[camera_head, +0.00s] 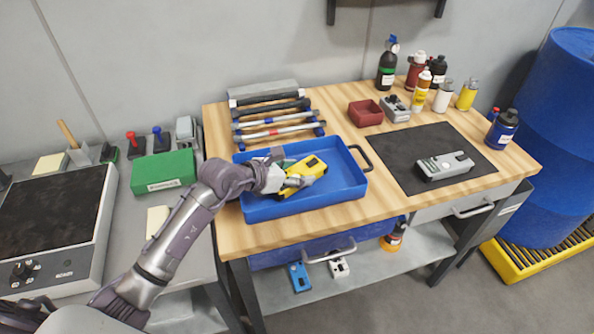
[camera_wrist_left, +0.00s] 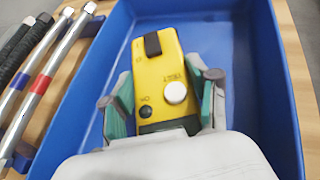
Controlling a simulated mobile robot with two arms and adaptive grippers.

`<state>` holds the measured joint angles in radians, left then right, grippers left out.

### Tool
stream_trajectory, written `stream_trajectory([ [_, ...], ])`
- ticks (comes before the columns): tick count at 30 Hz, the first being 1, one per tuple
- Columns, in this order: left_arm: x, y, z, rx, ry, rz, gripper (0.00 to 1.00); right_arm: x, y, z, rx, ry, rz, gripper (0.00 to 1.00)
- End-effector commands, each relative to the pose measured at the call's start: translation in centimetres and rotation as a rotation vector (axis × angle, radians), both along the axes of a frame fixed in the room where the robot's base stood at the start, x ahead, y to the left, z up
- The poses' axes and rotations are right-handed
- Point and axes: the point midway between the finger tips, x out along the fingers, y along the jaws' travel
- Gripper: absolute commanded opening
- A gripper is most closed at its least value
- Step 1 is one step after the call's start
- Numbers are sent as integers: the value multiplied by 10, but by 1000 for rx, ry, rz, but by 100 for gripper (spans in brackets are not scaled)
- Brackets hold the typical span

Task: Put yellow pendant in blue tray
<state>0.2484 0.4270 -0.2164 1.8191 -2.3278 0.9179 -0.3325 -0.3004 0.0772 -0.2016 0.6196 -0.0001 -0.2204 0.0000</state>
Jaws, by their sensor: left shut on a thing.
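The yellow pendant (camera_head: 310,167) is a small yellow control box with a dark button and a light knob. My left gripper (camera_head: 291,178) is shut on the pendant. In the left wrist view the pendant (camera_wrist_left: 160,75) sits between the two green-padded fingers (camera_wrist_left: 160,103), with the tray's blue floor (camera_wrist_left: 210,40) and walls around it. I cannot tell whether the pendant touches the tray floor. My right gripper is not in view.
Several torque wrenches (camera_head: 280,131) lie behind the tray. A dark red bin (camera_head: 366,114), a grey device (camera_head: 396,108) and several bottles (camera_head: 421,92) stand at the back right.

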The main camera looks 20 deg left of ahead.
Motion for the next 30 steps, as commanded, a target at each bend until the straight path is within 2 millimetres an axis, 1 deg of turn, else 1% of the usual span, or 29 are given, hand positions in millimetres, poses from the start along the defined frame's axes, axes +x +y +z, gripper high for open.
stream_trajectory([
  [4,1,0,2,-1,-5,0,13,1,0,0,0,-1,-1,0],
  [8,1,0,-1,0,-5,0,13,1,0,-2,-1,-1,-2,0],
  [9,0,0,-2,0,-2,0,62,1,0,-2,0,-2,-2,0],
  [13,0,0,-1,0,-2,0,83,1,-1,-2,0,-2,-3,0],
  [14,0,0,-1,0,-2,0,85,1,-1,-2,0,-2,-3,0],
  [22,0,0,-1,0,-1,0,85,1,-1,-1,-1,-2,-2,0],
  [25,0,1,3,1,-2,0,85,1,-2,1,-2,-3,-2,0],
  [27,-6,6,5,3,-2,0,85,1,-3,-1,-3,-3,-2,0],
  [30,-19,14,13,3,-2,1,85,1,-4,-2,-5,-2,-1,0],
])
